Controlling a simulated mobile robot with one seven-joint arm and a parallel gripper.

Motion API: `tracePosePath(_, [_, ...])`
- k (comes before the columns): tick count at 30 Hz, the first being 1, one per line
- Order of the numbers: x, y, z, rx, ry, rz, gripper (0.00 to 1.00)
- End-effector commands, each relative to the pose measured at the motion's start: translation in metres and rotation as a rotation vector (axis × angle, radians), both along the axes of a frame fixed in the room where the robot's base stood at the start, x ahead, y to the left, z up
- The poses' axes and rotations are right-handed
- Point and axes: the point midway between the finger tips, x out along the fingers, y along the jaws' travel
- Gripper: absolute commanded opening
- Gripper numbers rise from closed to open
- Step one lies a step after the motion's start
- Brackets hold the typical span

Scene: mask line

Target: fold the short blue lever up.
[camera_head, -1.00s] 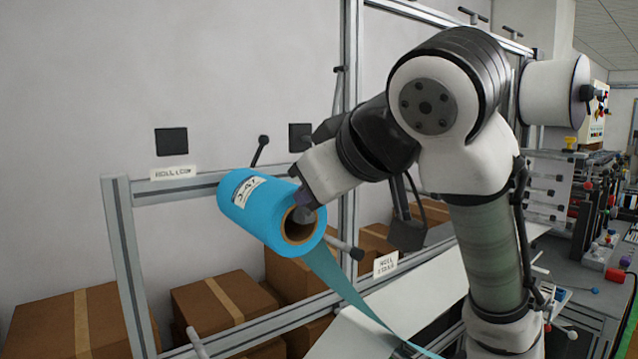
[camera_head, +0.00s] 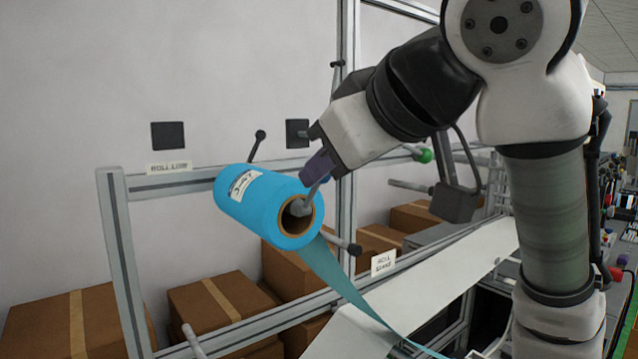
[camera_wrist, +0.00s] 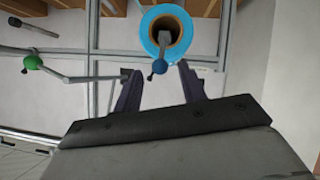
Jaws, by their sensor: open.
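The short blue lever has a blue ball knob (camera_wrist: 159,67) on a grey shaft at the mouth of the blue film roll's core in the wrist view. In the head view a small part of its blue knob (camera_head: 326,180) shows beside my fingers. The blue film roll (camera_head: 255,200) sits on the frame, and it also shows in the wrist view (camera_wrist: 149,31). My gripper (camera_head: 315,168) is open just outside the core. In the wrist view its dark fingers (camera_wrist: 158,75) stand apart, with the knob near the gap between their tips. I cannot tell whether they touch it.
A lever with a green knob (camera_head: 425,156) is to the right, behind my arm. A black-ended handle (camera_head: 257,145) rises behind the roll. A teal film strip (camera_head: 345,283) runs down over a pale sheet. Cardboard boxes (camera_head: 75,325) stand behind the frame (camera_head: 122,260).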

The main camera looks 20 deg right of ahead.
Motion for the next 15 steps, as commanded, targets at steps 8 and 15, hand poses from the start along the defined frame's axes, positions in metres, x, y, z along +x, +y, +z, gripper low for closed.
tracePosePath(8, [-0.050,-0.013,0.029,0.000,-0.001,-0.004,0.41])
tracePosePath(15, [-0.069,-0.018,0.042,0.001,0.000,-0.001,0.41])
